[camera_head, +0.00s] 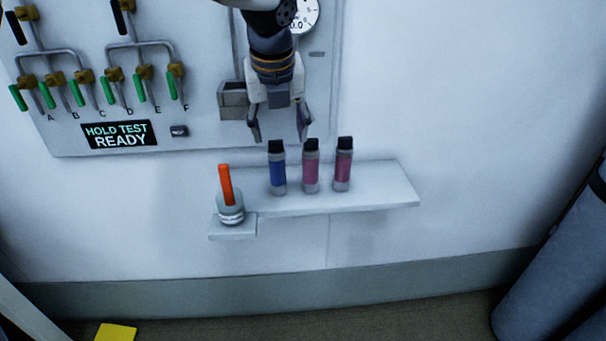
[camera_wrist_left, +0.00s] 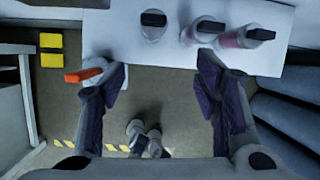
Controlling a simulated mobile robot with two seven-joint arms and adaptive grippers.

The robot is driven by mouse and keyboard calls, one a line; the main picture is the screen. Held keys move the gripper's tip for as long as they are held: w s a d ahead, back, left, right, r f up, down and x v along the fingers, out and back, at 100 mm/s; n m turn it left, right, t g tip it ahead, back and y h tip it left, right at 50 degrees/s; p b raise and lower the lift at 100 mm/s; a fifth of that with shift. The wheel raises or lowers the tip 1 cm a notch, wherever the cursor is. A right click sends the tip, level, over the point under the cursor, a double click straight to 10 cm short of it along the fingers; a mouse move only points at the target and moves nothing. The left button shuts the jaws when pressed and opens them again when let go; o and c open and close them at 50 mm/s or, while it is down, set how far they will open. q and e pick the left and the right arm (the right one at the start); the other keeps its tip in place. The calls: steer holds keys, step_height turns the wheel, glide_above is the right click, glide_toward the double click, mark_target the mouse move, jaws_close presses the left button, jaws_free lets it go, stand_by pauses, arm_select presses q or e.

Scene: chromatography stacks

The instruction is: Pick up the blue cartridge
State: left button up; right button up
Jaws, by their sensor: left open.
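The blue cartridge (camera_head: 278,172), with a black cap, stands upright on the white shelf (camera_head: 375,185), leftmost of three cartridges. My left gripper (camera_head: 279,136) points down, open and empty, with its fingertips apart just above the blue cartridge's cap in the picture. In the left wrist view, the leftmost black-capped cartridge (camera_wrist_left: 153,27) is seen from above, its blue colour hardly showing. It lies beyond the open fingers (camera_wrist_left: 161,68), roughly between them from left to right. My right gripper is not in view.
Two magenta cartridges (camera_head: 311,172) (camera_head: 343,170) stand just right of the blue one. A pale cup (camera_head: 230,210) with an orange stick (camera_head: 225,184) stands at the shelf's left. A wall panel (camera_head: 190,105) with green-handled valves is behind. The shelf's right end is bare.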

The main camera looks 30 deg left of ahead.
mark_target(276, 146)
arm_select(q)
steer(key=shift+m, duration=0.6)
steer(key=w+a+f, duration=0.1)
steer(key=f, duration=0.1)
steer(key=w+a+f+b, duration=0.1)
steer(key=w+f, duration=0.1)
steer(key=f, duration=0.1)
steer(key=w+a+f, duration=0.1)
steer(key=a+f, duration=0.1)
steer(key=f, duration=0.1)
steer(key=shift+w+f, duration=0.15)
steer(key=shift+w, duration=0.2)
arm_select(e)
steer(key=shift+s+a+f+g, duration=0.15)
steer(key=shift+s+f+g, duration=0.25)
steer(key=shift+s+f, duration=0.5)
arm_select(q)
steer(key=shift+r, duration=0.2)
jaws_close()
